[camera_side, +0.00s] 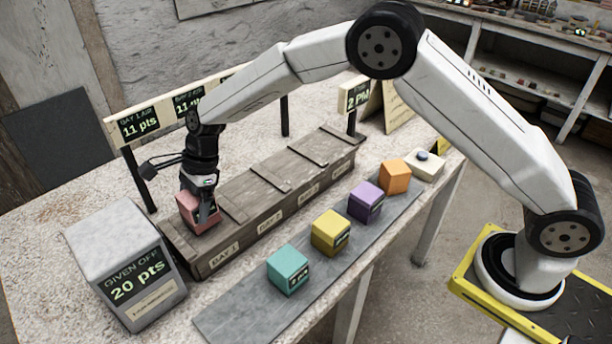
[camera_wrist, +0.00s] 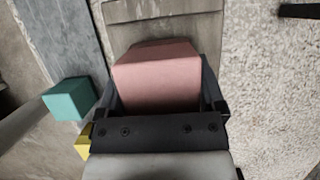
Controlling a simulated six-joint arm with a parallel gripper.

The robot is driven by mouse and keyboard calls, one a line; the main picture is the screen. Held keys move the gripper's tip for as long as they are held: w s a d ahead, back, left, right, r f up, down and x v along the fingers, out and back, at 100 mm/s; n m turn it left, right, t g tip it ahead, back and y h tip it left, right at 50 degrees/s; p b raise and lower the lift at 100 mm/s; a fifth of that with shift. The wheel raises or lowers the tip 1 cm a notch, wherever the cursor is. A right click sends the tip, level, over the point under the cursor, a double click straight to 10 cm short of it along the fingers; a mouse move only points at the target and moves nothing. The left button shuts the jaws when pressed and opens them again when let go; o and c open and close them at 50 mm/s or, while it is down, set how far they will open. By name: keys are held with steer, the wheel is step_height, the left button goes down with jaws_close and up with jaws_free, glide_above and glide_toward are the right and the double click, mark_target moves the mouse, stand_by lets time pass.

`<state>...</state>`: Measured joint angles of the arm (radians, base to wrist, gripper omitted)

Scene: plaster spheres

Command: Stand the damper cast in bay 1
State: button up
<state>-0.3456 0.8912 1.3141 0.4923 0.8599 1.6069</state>
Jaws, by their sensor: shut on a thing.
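A pink cube (camera_side: 200,217) is between the fingers of my gripper (camera_side: 197,205), at the bay 1 end of the long wooden rack (camera_side: 190,257). My gripper points down and is shut on it. In the wrist view the pink cube (camera_wrist: 157,82) fills the space between the fingers. I cannot tell whether its underside touches the bay floor. Teal (camera_side: 288,270), yellow (camera_side: 330,232), purple (camera_side: 365,201) and orange (camera_side: 394,177) cubes stand in a row on a grey strip (camera_side: 235,322). Small displays on some cubes are too small to read.
A grey box (camera_side: 118,250) reading "GIVEN OFF 20 pts" stands left of the rack.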

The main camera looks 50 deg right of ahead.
steer(key=shift+f, duration=0.65)
stand_by(0.3)
steer(key=o, duration=1.3)
steer(key=shift+f, duration=0.1)
steer(key=shift+r, duration=2.05)
